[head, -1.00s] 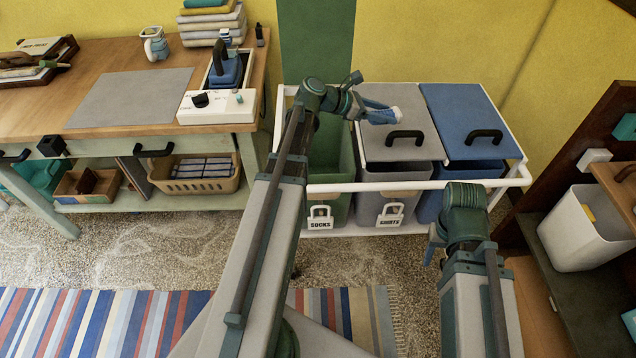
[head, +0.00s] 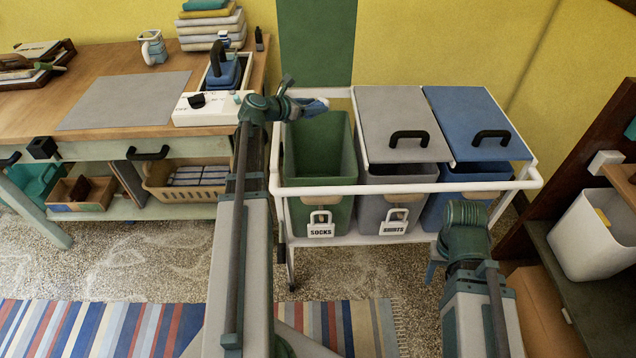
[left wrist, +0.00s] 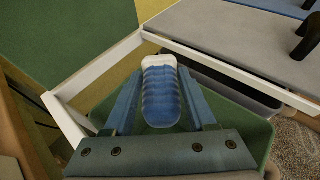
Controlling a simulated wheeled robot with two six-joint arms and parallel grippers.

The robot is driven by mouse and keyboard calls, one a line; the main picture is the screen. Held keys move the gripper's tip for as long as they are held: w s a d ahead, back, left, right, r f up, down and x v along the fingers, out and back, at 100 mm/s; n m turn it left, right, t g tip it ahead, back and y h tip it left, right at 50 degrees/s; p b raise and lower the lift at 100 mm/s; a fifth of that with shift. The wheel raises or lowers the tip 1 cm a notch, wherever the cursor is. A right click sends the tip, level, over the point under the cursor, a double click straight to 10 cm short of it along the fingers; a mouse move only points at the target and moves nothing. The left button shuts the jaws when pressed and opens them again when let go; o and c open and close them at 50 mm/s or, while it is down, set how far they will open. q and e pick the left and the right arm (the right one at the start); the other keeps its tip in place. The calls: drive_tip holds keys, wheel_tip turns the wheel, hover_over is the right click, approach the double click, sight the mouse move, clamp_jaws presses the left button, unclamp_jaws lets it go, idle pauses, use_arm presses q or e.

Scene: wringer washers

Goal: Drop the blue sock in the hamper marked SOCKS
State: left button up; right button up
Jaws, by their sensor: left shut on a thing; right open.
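The blue sock (left wrist: 161,95), with a pale end, is held between the fingers of my left gripper (left wrist: 162,100) in the left wrist view. In the head view the sock (head: 314,106) shows at the tip of my left gripper (head: 303,107), above the back left part of the open green hamper (head: 318,170). That hamper carries the tag SOCKS (head: 320,231). The sock is above the rim, and the hamper's inside looks empty where visible. My right gripper (head: 432,262) is low, in front of the hampers, mostly hidden behind its own wrist.
A grey hamper marked SHIRTS (head: 393,228) has its grey lid (head: 400,120) on. A blue hamper (head: 440,210) has a blue lid (head: 475,115). A white frame (head: 400,188) surrounds the hampers. A wooden workbench (head: 90,80) stands to the left.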

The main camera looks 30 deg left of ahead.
use_arm(q)
wheel_tip(320, 180, down, 6)
drive_tip(key=b, duration=0.5)
drive_tip(key=shift+r, duration=0.2)
drive_tip(key=o, duration=1.4)
drive_tip(key=shift+r, duration=0.1)
drive_tip(key=shift+p+v, duration=2.6)
drive_tip(key=shift+v, duration=4.25)
